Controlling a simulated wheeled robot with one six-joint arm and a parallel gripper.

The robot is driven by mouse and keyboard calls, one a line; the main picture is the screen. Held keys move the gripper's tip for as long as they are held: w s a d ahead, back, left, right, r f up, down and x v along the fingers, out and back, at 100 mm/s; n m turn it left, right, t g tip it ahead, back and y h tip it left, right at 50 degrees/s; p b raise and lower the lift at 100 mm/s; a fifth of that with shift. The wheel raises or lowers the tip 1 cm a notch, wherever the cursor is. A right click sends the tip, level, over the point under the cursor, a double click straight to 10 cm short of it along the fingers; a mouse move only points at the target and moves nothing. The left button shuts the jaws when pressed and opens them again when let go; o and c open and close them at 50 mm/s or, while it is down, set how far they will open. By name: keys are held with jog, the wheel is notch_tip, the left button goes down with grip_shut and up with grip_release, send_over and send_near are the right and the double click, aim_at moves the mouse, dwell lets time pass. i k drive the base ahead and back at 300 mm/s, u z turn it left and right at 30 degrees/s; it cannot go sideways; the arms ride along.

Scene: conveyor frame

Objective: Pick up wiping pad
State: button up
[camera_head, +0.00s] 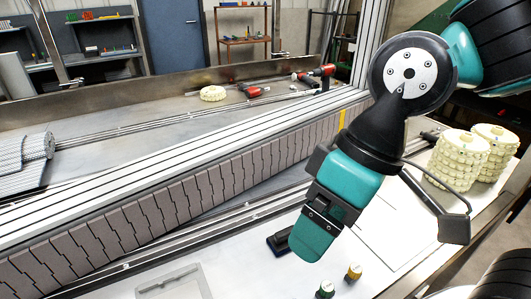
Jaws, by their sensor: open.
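My gripper (311,240), teal and black, points down and to the left over the worktop. It overlaps the pad's right edge in the picture, and I cannot tell the gap between them in depth. The gripper is open, though its jaw opening is mostly hidden from this side. Nothing shows held in it.
Two small capped bottles, one green (325,289) and one orange (353,273), stand near the worktop's front. Stacked cream-coloured wheels (458,160) stand at the right. The conveyor's side wall (160,219) rises behind the pad. A grey tray (172,285) lies front left.

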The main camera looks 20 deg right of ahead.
aim_at(278, 241)
jog(key=k, duration=1)
jog(key=z, duration=0.75)
jog(key=i, duration=1.1)
jog(key=u, duration=1.1)
